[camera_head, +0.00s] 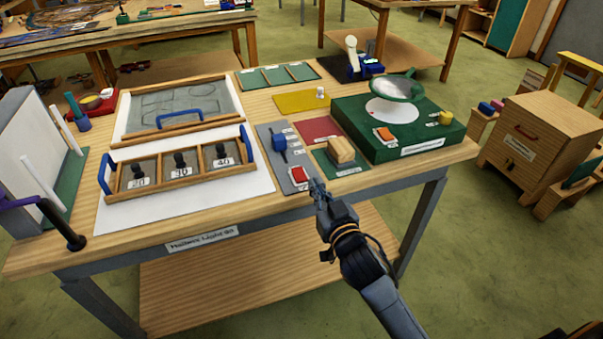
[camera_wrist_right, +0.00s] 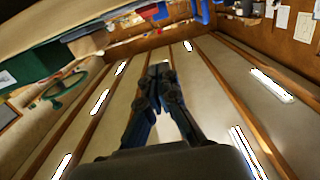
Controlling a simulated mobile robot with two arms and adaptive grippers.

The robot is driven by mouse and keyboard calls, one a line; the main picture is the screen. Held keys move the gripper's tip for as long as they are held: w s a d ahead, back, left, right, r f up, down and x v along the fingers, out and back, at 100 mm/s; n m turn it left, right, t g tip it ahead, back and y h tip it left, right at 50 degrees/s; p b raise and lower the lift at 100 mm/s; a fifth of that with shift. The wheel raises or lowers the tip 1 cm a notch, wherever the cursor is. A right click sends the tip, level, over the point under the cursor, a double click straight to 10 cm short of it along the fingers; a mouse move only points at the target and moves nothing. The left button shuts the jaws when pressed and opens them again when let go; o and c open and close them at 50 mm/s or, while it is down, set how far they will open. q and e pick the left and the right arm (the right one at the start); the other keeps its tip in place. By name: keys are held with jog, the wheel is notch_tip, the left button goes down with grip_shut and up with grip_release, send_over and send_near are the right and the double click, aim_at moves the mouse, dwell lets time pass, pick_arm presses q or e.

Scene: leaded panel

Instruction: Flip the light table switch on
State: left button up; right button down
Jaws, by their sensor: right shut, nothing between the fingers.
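A red rocker switch (camera_head: 299,175) sits on a white base at the front end of a grey plate (camera_head: 270,140), near the table's front edge. I cannot tell which way it is tipped. A white panel (camera_head: 205,203) lies left of it under the wooden trays. My right gripper (camera_head: 316,184) is shut and empty, just right of the red switch; I cannot tell whether it touches it. Its shut fingers also show in the right wrist view (camera_wrist_right: 161,68), with the switch out of sight there. My left gripper is not in view.
A wooden block (camera_head: 341,149) lies to the right. A green box (camera_head: 440,134) carries an orange switch (camera_head: 384,134) and a round dish (camera_head: 397,88). A three-part tray (camera_head: 150,193) stands left.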

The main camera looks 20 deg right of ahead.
jog(key=p, duration=0.2)
send_over(301, 180)
jog(key=s, duration=0.1)
jog(key=shift+f, duration=0.15)
jog(key=f, duration=0.1)
jog(key=w+f, duration=0.1)
jog(key=f, duration=0.1)
jog(key=shift+f+b, duration=0.15)
jog(key=shift+b, duration=0.25)
jog(key=shift+f, duration=0.45)
